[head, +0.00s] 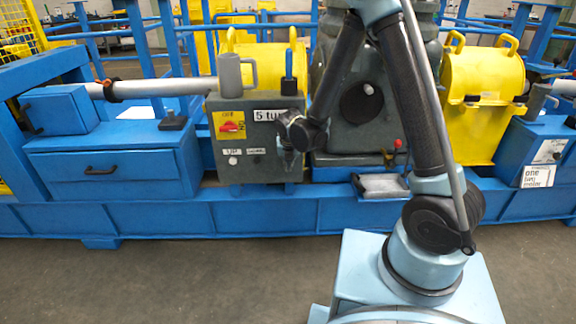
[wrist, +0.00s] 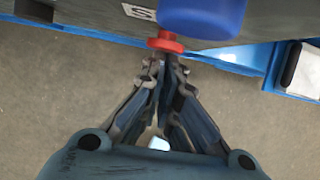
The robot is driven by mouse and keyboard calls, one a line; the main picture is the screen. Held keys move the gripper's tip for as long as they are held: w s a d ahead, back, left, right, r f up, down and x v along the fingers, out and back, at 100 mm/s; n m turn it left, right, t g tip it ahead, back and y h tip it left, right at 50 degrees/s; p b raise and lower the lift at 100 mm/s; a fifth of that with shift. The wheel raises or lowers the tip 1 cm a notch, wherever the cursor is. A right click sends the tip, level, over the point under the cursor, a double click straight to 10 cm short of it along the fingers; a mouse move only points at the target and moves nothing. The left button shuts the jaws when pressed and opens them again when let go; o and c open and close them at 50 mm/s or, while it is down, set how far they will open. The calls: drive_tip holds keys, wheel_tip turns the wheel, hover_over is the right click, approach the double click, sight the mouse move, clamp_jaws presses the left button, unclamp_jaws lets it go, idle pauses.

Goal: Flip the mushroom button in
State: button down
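The red mushroom button (wrist: 165,42) shows in the wrist view on the front of the grey control box. It lies just beyond my gripper's fingertips, close to them; I cannot tell if they touch. My gripper (wrist: 163,68) has its fingers drawn together at the tips with nothing seen between them. In the head view my gripper (head: 289,150) is at the right part of the control box (head: 233,170), and the button is hidden there behind my gripper and wrist.
A grey mug (head: 232,75) and a blue upright piece (head: 288,75) stand on the box. The box front carries a red switch on a yellow plate (head: 231,125). The floor in front (head: 180,275) is clear.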

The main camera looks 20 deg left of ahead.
drive_tip(key=s+d+r, duration=0.2)
drive_tip(key=s+r, duration=0.5)
drive_tip(key=r, duration=0.2)
drive_tip(key=shift+d, duration=0.2)
drive_tip(key=shift+r, duration=0.1)
idle(0.5)
